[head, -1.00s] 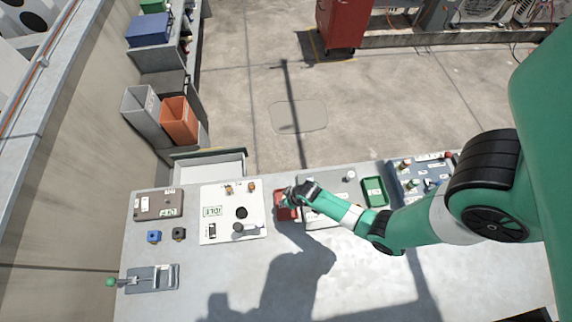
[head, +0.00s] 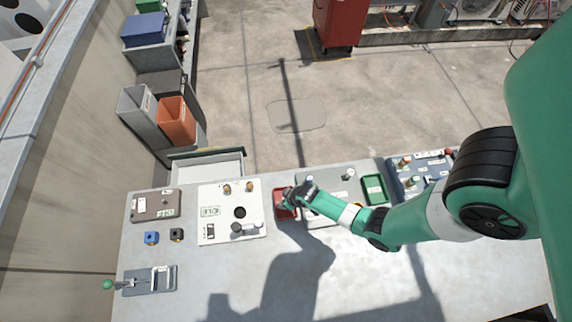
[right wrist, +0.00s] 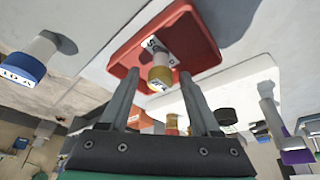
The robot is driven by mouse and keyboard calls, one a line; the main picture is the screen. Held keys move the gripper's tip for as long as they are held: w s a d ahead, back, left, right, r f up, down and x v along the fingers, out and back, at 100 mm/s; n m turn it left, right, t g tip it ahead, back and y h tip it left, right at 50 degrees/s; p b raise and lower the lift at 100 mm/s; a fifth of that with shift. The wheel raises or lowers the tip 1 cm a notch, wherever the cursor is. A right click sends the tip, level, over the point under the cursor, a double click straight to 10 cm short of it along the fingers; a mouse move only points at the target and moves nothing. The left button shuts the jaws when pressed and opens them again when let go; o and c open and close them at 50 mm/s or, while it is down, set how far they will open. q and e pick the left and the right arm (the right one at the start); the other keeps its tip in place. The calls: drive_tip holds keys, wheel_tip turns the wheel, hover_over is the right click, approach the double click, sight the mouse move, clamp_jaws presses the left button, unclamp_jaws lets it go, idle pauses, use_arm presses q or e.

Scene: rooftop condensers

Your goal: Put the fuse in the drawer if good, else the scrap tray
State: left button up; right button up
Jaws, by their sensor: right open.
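My right gripper (head: 289,198) is above the red tray (head: 280,196) on the bench. In the right wrist view the fingers (right wrist: 158,82) are open and apart. A pale fuse with a gold end (right wrist: 160,77) shows between them, against the red tray (right wrist: 203,50). The tray has a white label, partly hidden by the fuse. I cannot tell whether the fuse touches the tray floor. In the head view the gripper hides the fuse. A pale open box like a drawer (head: 207,172) sits at the bench's back edge. My left gripper is not in view.
A white tester panel (head: 218,226) reading IDLE, with brass posts and a lever, is left of the red tray. A green tray (head: 374,188) and a switch panel (head: 408,188) lie to the right. A green-knobbed lever device (head: 150,281) is front left. The front middle bench is clear.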

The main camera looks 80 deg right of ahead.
drive_tip(key=p+v, duration=0.7)
drive_tip(key=v, duration=0.5)
drive_tip(key=shift+r, duration=0.15)
